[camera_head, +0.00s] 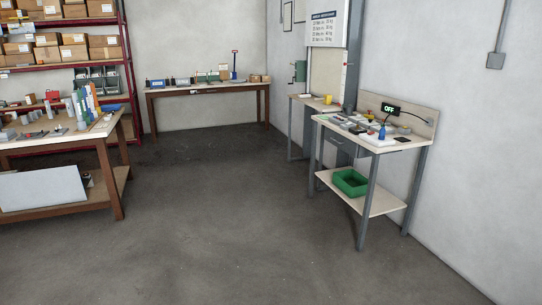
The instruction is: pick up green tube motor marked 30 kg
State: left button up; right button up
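On the workbench at the left (30,149), a row of upright tube-like items (88,104) in blue, white, green and orange stands near the right end. They are small and close together, and no 30 kg marking can be read, so I cannot tell whether one is the green tube motor. Neither of my grippers is in view.
A right-hand bench (333,123) holds small parts, a blue bottle (382,132), an OFF display (390,108) and a green crate (350,182) on its lower shelf. A long table (222,88) stands at the back, boxed shelves (62,68) behind left. The middle floor is clear.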

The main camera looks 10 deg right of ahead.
aim_at(80, 96)
jog(key=i+l+z, duration=0.35)
jog(key=i, duration=0.6)
jog(key=i+z, duration=0.35)
jog(key=i, duration=2.85)
jog(key=i+j+z, duration=0.1)
jog(key=i+j, duration=0.15)
jog(key=j, duration=0.15)
jog(key=i+j+z, duration=0.1)
jog(key=i+j, duration=0.2)
jog(key=i+j+z, duration=0.1)
jog(key=j, duration=0.4)
jog(key=i+j+z, duration=0.1)
jog(key=j, duration=0.15)
jog(key=i+j+u, duration=0.2)
jog(key=j, duration=0.15)
jog(key=i+j+u, duration=0.6)
jog(key=u, duration=0.15)
jog(key=i+j+u, duration=0.5)
jog(key=i+u, duration=1.05)
jog(key=i+l+u, duration=0.25)
jog(key=u, duration=0.25)
jog(key=i+l+u, duration=0.8)
jog(key=l+u, duration=0.2)
jog(key=i+l+u, duration=0.15)
jog(key=l+u, duration=0.35)
jog(key=l, duration=0.2)
